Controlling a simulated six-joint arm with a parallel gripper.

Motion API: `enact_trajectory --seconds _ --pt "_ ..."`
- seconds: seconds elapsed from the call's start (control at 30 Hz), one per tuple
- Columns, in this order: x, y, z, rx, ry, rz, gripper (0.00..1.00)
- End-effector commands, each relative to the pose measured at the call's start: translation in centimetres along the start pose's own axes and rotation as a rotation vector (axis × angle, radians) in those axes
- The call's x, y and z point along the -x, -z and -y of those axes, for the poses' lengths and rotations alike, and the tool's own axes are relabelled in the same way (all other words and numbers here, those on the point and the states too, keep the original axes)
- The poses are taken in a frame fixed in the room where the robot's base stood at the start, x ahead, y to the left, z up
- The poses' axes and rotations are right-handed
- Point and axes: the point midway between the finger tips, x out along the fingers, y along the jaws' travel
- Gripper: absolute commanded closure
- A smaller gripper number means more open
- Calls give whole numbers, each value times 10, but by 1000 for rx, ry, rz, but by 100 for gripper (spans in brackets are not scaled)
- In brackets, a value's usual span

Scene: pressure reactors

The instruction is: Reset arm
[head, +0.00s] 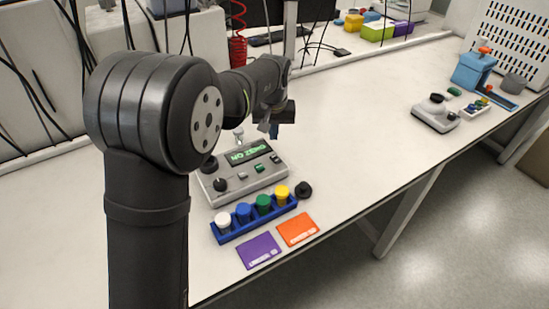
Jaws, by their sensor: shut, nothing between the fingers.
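My gripper (275,130) hangs above the white bench, just behind the grey control box. It is small in the head view and partly dark against my own arm links. It is shut and holds nothing. The grey control box (262,185) has a lit green display, dark knobs and small buttons. My gripper is apart from it as far as I can see.
A blue rack (238,236) with white, blue, green and yellow caps stands in front of the control box. Purple (259,251) and orange (297,230) cards lie near the front edge. A grey device (435,118) stands right. The bench middle is clear.

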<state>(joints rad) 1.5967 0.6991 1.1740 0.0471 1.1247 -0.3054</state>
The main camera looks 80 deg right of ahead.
Motion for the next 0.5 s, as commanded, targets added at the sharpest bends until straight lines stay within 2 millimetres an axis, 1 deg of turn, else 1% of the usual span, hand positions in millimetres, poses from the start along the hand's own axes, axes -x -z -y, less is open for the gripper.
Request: enact_trajectory --seconds 0.17,0.5 --pt "-8 -2 0 0 1 3 100" --pt "-55 -9 0 0 1 3 100"
